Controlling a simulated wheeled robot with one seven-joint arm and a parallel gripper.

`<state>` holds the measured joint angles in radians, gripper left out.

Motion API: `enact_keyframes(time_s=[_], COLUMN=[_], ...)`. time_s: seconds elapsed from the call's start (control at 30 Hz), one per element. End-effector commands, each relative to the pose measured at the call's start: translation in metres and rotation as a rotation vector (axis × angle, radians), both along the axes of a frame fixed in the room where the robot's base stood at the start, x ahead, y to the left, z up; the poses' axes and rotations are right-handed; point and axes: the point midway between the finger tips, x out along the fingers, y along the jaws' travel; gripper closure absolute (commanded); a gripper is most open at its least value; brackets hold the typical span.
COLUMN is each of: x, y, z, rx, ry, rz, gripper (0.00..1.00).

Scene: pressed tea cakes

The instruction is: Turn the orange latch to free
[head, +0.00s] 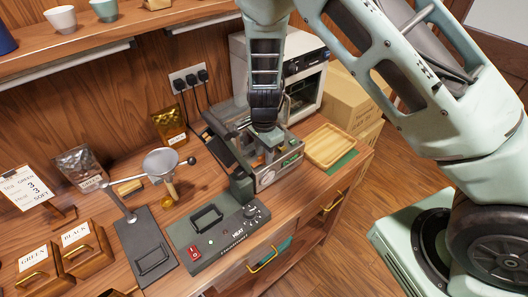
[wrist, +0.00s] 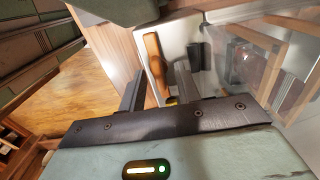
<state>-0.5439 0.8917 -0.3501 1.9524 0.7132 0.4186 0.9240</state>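The orange latch (wrist: 155,62) shows in the wrist view as an upright bar on a pale metal panel (wrist: 172,28). My gripper (wrist: 158,82) is open, with one dark finger on either side of the latch's lower part as seen from the wrist. I cannot tell whether either finger touches it. In the head view, my gripper (head: 265,122) points down over the metal press (head: 285,172), and the latch is hidden there.
A clear guard (wrist: 245,62) stands right of the latch. In the head view, a wooden tray (head: 329,146) lies right of the press. A heater unit (head: 217,238) and a funnel on a stand (head: 162,163) stand to the left. Boxes (head: 350,101) stand behind.

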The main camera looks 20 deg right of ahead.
Motion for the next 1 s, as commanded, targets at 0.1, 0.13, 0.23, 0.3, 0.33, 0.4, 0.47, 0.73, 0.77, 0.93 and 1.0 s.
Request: enact_keyframes(time_s=[0.1,0.13,0.23,0.3,0.33,0.4,0.47,0.73,0.77,0.93,1.0], x=[-0.001,-0.001,-0.001,0.000,0.000,0.000,0.000,0.000,0.000,0.000,0.000], y=[0.000,0.000,0.001,0.000,0.001,0.001,0.001,0.002,0.001,0.001,0.001], z=[-0.001,0.000,0.003,0.010,0.014,0.026,0.039,0.103,0.110,0.144,0.155], rx=[0.000,0.000,0.000,0.000,0.000,0.002,0.002,0.003,0.003,0.002,0.002], ry=[0.002,0.002,0.001,-0.001,-0.001,-0.003,-0.004,-0.004,-0.004,-0.004,-0.003], rz=[0.001,0.001,0.002,0.003,0.003,0.003,0.004,0.004,0.003,0.003,0.002], gripper=[0.67,0.67,0.67,0.67,0.67,0.67,0.67,0.67,0.67,0.67,0.67])
